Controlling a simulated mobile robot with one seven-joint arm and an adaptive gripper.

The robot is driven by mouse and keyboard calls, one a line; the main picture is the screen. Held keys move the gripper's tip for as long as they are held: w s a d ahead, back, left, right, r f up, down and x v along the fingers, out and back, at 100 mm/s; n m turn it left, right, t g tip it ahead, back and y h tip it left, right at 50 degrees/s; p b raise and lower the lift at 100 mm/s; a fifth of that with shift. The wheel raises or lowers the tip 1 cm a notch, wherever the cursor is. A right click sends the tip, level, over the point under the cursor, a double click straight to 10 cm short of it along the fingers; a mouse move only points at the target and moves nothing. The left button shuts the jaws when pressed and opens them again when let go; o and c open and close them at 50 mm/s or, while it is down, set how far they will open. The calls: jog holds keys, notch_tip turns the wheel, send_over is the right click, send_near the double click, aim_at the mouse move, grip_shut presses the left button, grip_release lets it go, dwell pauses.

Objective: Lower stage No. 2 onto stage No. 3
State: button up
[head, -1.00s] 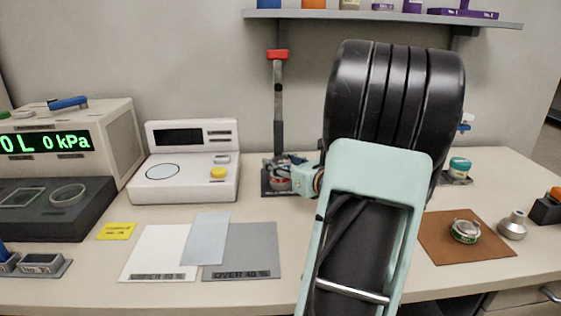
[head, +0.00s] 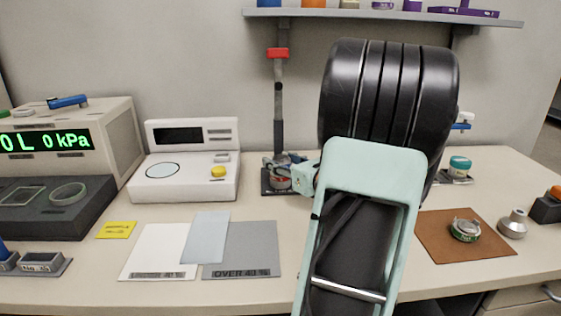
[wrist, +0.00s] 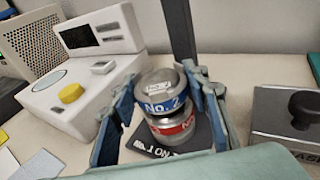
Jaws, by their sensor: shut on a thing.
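Stage No. 2 (wrist: 162,88), a metal cylinder with a blue band, is between the fingers of my gripper (wrist: 165,98) in the wrist view. My gripper is shut on it. Stage No. 3 (wrist: 173,130), with a red band, is directly below, its top partly hidden by No. 2. I cannot tell whether the two touch. Stage No. 3 stands on a dark base plate (wrist: 150,146). In the head view, the gripper (head: 288,162) is at the base of the post, partly hidden by my arm, with a red-banded stage (head: 278,184) below it.
A dark post with a red top (head: 278,54) rises just behind the stages. A white instrument with a yellow button (head: 218,172) stands to the left. A brown mat (head: 435,248) holds a green-banded ring (head: 466,230) at right. White and grey sheets (head: 245,248) lie in front.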

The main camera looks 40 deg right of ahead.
jog(key=shift+f+b, duration=0.4)
jog(key=shift+f, duration=0.05)
dwell(0.4)
jog(key=o, duration=1.4)
jog(key=shift+c, duration=0.2)
jog(key=shift+s, duration=0.1)
jog(key=v, duration=1.1)
jog(key=shift+s, duration=0.4)
